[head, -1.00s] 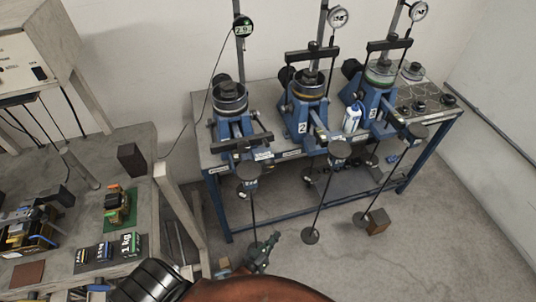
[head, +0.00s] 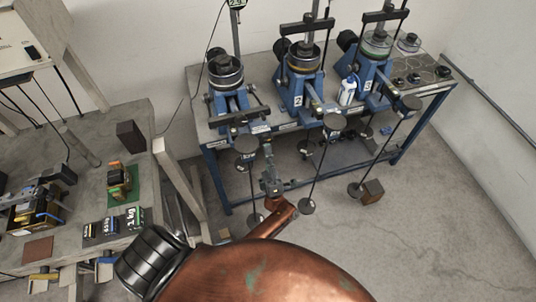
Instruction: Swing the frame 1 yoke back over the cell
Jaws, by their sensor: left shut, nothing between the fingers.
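The leftmost blue lever frame, frame 1 (head: 228,97), stands on the bench. Its round cell (head: 225,68) has a dark top cap with nothing over it. Its black yoke (head: 238,118) lies low in front of the cell, near the bench's front edge. Frames 2 (head: 297,85) and 3 (head: 372,72) have their yokes upright over their cells. My left gripper (head: 268,151) is shut and empty, pointing up below the yoke, just right of the frame 1 hanger disc (head: 246,146). A gap shows between it and the yoke. My right gripper is out of view.
Weight hangers hang before the bench; the frame 2 hanger (head: 333,122) is right of my gripper. A white bottle (head: 347,91) stands between frames 2 and 3. A side table (head: 70,215) with weights is at left. A dark block (head: 372,191) lies on the floor.

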